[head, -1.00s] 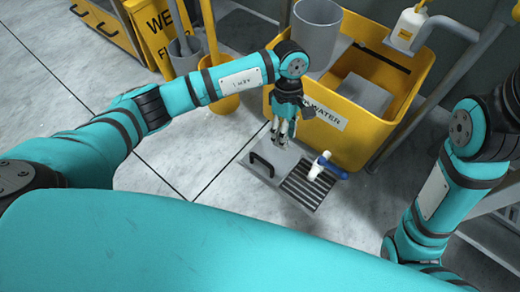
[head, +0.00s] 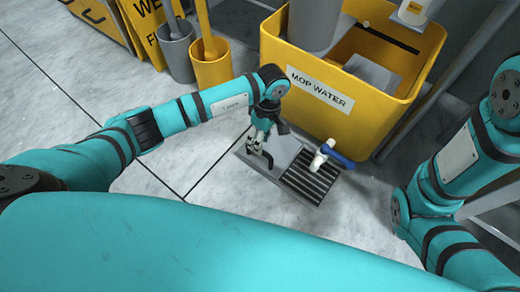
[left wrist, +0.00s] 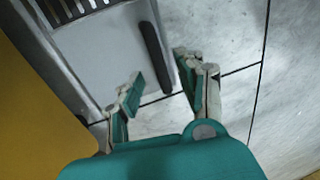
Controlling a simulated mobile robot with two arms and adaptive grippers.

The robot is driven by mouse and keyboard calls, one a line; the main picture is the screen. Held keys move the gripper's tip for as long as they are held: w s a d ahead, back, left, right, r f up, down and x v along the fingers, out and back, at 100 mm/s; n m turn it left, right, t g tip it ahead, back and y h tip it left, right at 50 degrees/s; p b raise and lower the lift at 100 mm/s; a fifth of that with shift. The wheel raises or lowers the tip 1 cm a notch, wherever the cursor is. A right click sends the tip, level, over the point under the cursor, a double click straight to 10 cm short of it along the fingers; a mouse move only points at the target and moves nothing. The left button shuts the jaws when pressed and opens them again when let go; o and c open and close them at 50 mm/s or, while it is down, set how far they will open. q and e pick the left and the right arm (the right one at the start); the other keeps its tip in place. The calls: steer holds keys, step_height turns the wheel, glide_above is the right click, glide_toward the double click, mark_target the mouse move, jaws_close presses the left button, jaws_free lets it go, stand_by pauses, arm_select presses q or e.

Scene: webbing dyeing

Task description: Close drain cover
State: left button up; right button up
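The drain cover (head: 283,150) is a flat grey plate with a black bar handle (head: 267,160), lying on the floor beside a dark slotted grate (head: 312,178). In the left wrist view the cover (left wrist: 100,55) fills the upper left, and its black handle (left wrist: 156,57) stands near the plate's edge. My left gripper (head: 260,148) is over the handle end of the cover. In the left wrist view its two fingers (left wrist: 160,75) are apart, with the handle showing between and beyond the tips. Contact cannot be told. My right gripper is out of view.
A yellow mop water tub (head: 350,80) stands right behind the drain. A white tap with a blue lever (head: 340,160) sticks out over the grate. A yellow bucket (head: 211,66) and a grey bucket (head: 176,50) stand at the back. Floor to the left is clear.

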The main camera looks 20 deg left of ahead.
arm_select(q)
steer(key=shift+s+a+f+b, duration=0.15)
steer(key=shift+f+b, duration=0.35)
steer(key=shift+f, duration=0.8)
steer(key=shift+c, duration=0.5)
jaws_close()
steer(key=shift+s, duration=0.1)
